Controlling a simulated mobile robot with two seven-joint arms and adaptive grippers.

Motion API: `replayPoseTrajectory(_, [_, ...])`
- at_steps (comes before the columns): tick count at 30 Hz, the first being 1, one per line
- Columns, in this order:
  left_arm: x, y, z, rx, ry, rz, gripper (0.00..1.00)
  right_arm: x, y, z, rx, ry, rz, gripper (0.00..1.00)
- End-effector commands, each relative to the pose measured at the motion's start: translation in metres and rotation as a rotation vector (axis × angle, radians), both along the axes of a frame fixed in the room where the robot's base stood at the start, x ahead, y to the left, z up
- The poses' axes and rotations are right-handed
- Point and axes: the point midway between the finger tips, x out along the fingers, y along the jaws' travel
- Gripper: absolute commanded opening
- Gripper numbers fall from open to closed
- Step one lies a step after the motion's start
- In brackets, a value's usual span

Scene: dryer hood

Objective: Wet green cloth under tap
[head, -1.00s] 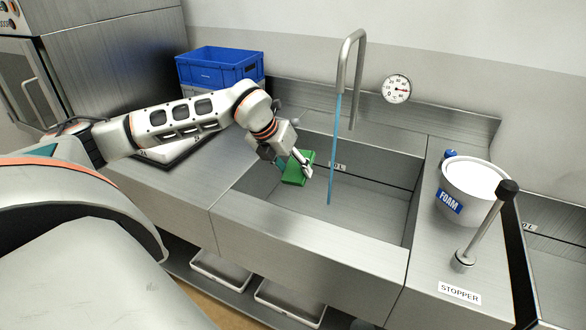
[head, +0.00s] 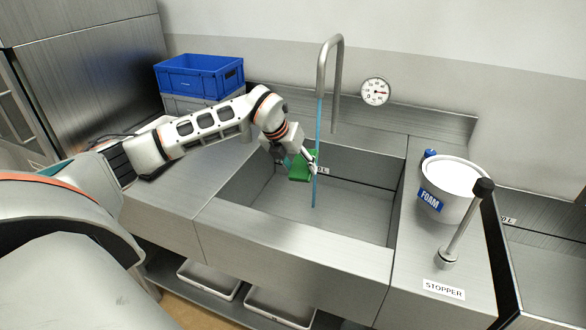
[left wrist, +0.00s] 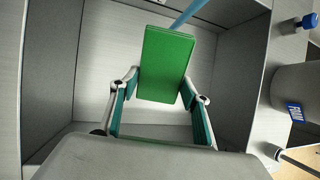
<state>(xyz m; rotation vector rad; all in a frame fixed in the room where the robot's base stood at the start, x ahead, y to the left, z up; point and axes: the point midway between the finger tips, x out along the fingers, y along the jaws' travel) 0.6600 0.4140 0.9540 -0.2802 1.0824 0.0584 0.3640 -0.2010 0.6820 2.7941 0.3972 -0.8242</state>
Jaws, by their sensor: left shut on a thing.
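The green cloth (head: 299,171) looks like a folded green block and is held over the sink basin (head: 262,197). My left gripper (head: 310,160) is shut on it; in the left wrist view the cloth (left wrist: 166,62) sits between the two fingers. A blue water stream (head: 317,140) falls from the bent steel tap (head: 337,75) into the basin, right beside the cloth. In the left wrist view the stream (left wrist: 190,12) meets the cloth's far right corner or passes just behind it; I cannot tell which. My right gripper is not in view.
A white FOAM tub (head: 452,190) and the stopper lever (head: 463,225) stand on the counter right of the sink. A blue crate (head: 200,76) is at the back left. A round gauge (head: 376,92) is on the back wall. The basin walls surround the cloth.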

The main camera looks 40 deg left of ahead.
Motion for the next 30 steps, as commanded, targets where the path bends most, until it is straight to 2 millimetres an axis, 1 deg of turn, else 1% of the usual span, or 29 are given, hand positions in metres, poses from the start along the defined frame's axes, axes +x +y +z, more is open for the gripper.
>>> replayPoseTrajectory(6, [0.020,-0.004,-0.003,-0.001,-0.001,0.001,0.29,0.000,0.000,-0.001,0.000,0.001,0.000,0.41])
replayPoseTrajectory(15, [0.039,-0.008,-0.008,0.000,0.000,0.001,0.29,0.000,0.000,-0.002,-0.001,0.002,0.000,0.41])
replayPoseTrajectory(21, [0.044,-0.009,-0.009,0.000,0.000,0.000,0.29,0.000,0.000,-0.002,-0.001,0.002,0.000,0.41])
replayPoseTrajectory(30, [0.044,-0.009,-0.009,0.000,0.000,0.000,0.29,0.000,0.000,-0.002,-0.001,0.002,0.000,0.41])
